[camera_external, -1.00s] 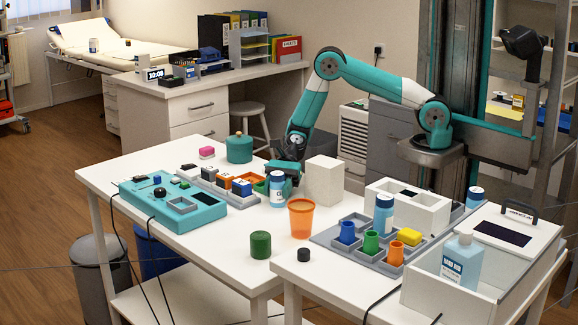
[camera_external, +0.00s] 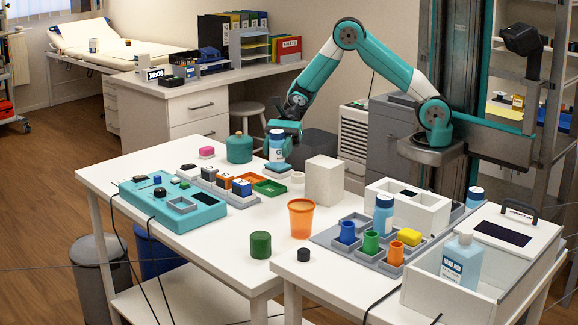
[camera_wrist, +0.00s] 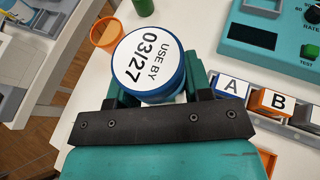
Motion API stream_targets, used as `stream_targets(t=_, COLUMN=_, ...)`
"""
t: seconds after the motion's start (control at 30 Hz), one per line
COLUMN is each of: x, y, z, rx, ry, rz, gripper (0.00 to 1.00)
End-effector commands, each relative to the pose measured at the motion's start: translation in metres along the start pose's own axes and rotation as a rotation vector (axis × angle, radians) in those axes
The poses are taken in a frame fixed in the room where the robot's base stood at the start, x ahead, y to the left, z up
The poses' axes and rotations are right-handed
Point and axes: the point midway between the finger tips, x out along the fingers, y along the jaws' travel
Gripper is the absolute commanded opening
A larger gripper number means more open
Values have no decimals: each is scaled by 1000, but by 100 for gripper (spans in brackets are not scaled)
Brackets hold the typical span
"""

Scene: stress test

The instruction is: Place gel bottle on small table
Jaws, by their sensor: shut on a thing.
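A white gel bottle with a blue cap and a "G" on its label (camera_external: 276,152) is held upright above the white table (camera_external: 205,238). My gripper (camera_external: 280,132) is shut on it near its top. In the wrist view the bottle's top (camera_wrist: 148,60) reads "USE BY 03/27" and sits between the green fingers. The bottle hangs behind the green tray (camera_external: 270,188) and left of the white box (camera_external: 324,180). I cannot tell which surface is the small table.
An orange cup (camera_external: 301,222), green cylinder (camera_external: 260,245) and teal device (camera_external: 170,205) stand on the table. A teal pot (camera_external: 239,149) is left of the held bottle.

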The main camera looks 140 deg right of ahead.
Motion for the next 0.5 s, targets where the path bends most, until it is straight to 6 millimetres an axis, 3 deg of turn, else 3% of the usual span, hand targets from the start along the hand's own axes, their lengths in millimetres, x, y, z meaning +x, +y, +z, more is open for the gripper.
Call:
stream_targets(t=0.03, x=-6, y=-1, z=16, rx=-7, ry=-2, rz=-3, gripper=15)
stream_targets(t=0.2, x=-20, y=0, z=49, rx=-5, ry=-1, rz=-2, gripper=15)
stream_targets(t=0.5, x=-30, y=0, z=72, rx=-1, ry=0, rz=-1, gripper=15)
